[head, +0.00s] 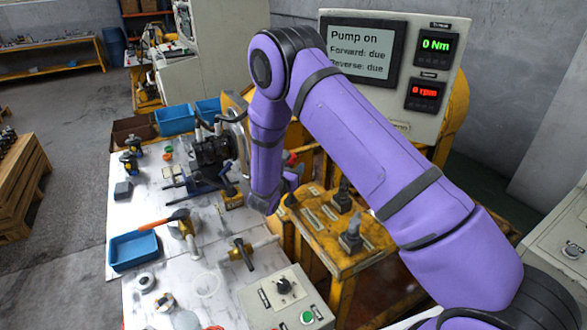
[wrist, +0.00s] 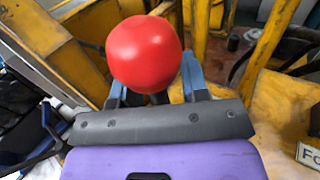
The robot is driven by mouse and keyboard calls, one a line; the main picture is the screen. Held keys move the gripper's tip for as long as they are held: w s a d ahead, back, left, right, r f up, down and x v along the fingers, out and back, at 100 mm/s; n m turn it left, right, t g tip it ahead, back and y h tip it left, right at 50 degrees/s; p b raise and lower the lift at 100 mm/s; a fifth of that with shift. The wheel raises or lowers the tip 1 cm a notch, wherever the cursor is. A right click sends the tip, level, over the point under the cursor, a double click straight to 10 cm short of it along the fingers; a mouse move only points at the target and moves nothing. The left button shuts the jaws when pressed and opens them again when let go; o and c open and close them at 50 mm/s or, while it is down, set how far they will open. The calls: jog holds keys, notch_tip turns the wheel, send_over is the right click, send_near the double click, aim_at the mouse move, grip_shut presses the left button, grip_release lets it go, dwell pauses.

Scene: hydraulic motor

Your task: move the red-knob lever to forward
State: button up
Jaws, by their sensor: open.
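The red knob (wrist: 145,52) of the lever fills the upper middle of the wrist view. My gripper (wrist: 154,76) is open, with one blue finger on each side of the knob. Whether either finger touches it I cannot tell. The lever's shaft is mostly hidden below the knob. The display (head: 361,48) reads "Pump on", "Forward: due" and "Reverse: due".
Black levers (head: 352,237) stand on the console just right of my wrist. A label beginning "Fo" (wrist: 310,155) shows at the lower right of the wrist view. The white workbench (head: 205,285) at left holds tools, a blue tray (head: 134,250) and a control box (head: 287,300).

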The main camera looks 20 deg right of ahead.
grip_shut()
jog(key=shift+w+d+f+m+g+y, duration=0.25)
jog(key=shift+d+m+g+y, duration=0.3)
jog(key=shift+d, duration=0.3)
jog(key=shift+w+d+f+m+g+y, duration=0.1)
jog(key=shift+d+f+m+g+y, duration=0.25)
jog(key=shift+d+y, duration=0.45)
jog(key=shift+w+d+f+m+g+y, duration=0.2)
jog(key=shift+d+f+m+g+y, duration=0.2)
jog(key=shift+d, duration=0.55)
grip_release()
jog(key=shift+d, duration=0.1)
